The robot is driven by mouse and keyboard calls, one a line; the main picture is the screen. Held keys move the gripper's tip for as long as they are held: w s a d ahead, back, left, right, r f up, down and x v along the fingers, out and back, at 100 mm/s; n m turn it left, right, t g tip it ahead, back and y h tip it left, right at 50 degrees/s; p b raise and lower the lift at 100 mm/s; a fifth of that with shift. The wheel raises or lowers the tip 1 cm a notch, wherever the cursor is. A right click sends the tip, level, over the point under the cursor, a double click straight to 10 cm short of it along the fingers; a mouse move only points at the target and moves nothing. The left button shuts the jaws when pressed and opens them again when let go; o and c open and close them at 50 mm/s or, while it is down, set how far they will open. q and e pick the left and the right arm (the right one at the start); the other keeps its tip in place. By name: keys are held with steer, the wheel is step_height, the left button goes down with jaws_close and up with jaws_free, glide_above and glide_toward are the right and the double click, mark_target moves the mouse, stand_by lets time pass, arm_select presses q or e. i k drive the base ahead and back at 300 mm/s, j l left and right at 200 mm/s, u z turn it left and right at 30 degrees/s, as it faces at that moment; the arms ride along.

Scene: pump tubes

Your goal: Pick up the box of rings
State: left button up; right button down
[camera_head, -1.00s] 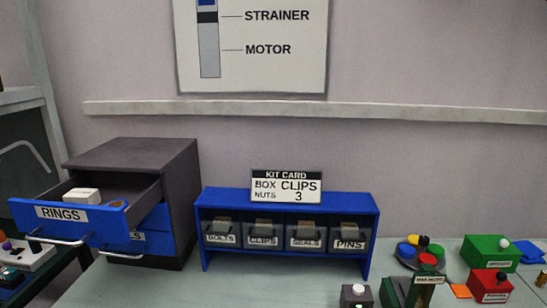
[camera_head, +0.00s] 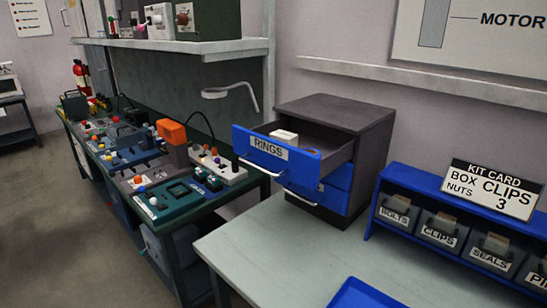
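A small white box (camera_head: 284,136) sits inside the open top drawer (camera_head: 275,152) of a dark grey cabinet. The drawer has a blue front labelled RINGS and a silver handle. The lower part of the box is hidden by the drawer front, and no lettering on it can be read. Neither of my grippers is in view.
The cabinet (camera_head: 345,115) stands on a pale table (camera_head: 290,262). Right of it is a blue rack (camera_head: 427,187) with labelled bins and a kit card (camera_head: 492,187). A blue tray (camera_head: 362,294) shows at the bottom edge. A cluttered green bench (camera_head: 160,215) stands left.

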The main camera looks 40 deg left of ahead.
mark_target(291, 138)
steer(key=k+j, duration=0.15)
steer(key=j, duration=0.2)
steer(key=k+j, duration=0.1)
steer(key=j, duration=0.2)
steer(key=k+j, duration=0.15)
steer(key=j, duration=0.2)
steer(key=k+j, duration=0.1)
steer(key=j, duration=0.2)
steer(key=z, duration=0.05)
